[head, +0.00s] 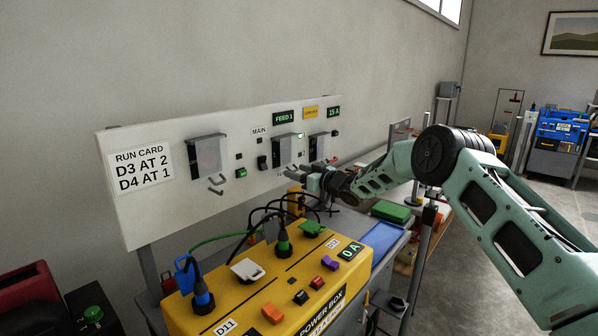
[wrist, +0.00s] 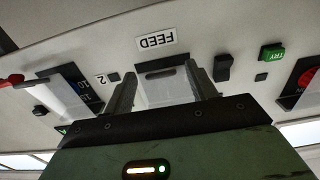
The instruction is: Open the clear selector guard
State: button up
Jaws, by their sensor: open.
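The white panel (head: 130,205) carries several clear covers. A clear cover with dark backing (wrist: 80,92) shows the numbers 10 and 15 at the left of the wrist view. Another pale cover with a slot (wrist: 163,92) lies below the FEED label, seen between my fingers. I cannot tell for certain which one is the selector guard. My gripper (wrist: 160,78) is open, its two fingers either side of the FEED cover. In the head view my gripper (head: 296,172) is close to the panel's lower right part. Contact cannot be told.
A yellow power box (head: 250,290) with black and green cables stands below the panel. A red-tipped lever (wrist: 12,80) is left of the fingers in the wrist view. A black switch (wrist: 223,68) and green TRY button (wrist: 272,53) are right of them. A run card (head: 140,167) is at left.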

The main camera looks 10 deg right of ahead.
jog(key=shift+a, duration=0.1)
grip_shut()
